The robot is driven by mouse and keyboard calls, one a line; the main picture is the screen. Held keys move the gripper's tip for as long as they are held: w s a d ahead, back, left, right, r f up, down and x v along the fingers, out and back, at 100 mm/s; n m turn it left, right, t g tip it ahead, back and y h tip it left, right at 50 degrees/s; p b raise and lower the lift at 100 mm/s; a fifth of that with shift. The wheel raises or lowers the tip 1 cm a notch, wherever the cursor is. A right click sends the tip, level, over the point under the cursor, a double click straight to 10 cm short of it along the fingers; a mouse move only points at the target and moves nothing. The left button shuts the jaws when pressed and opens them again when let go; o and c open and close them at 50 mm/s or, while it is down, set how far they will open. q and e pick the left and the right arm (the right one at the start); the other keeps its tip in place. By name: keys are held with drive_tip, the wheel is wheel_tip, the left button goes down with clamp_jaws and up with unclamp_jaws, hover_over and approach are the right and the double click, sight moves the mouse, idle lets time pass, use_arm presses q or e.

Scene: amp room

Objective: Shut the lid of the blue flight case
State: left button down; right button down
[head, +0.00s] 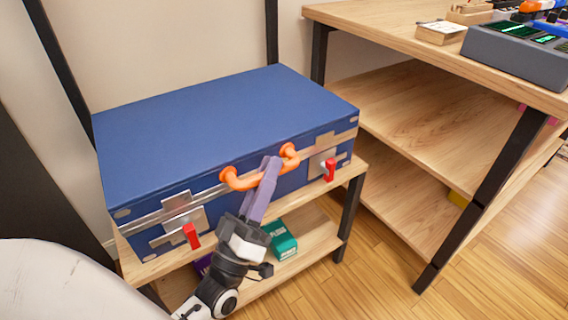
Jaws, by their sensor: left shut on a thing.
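The blue flight case (225,120) sits on top of a small wooden stand in the head view. Its lid lies flat over the body, and the metal edge strips meet along the front with no clear gap. Two metal latches with red tabs are on the front, a left latch (182,217) and a right latch (322,165). An orange handle (240,181) is at the front middle. My left gripper (271,168) comes up from below and is shut on the orange handle. My right gripper is not in view.
The wooden stand (345,185) has a lower shelf with a green box (281,240) and a partly hidden purple box. A taller wooden table (400,30) with shelves stands at the right, carrying a grey device (515,52). Open wooden floor (350,285) lies in front.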

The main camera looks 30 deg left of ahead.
use_arm(q)
drive_tip(key=shift+d+f, duration=0.15)
drive_tip(key=shift+f, duration=0.4)
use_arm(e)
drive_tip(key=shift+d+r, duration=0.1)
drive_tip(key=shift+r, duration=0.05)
use_arm(q)
drive_tip(key=shift+f, duration=0.15)
drive_tip(key=c, duration=1.7)
unclamp_jaws()
drive_tip(key=shift+r, duration=0.2)
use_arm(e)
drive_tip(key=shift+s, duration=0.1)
use_arm(q)
drive_tip(key=shift+s, duration=0.1)
drive_tip(key=p+v, duration=0.1)
drive_tip(key=v, duration=0.9)
drive_tip(key=shift+s+f, duration=0.15)
drive_tip(key=shift+f, duration=0.05)
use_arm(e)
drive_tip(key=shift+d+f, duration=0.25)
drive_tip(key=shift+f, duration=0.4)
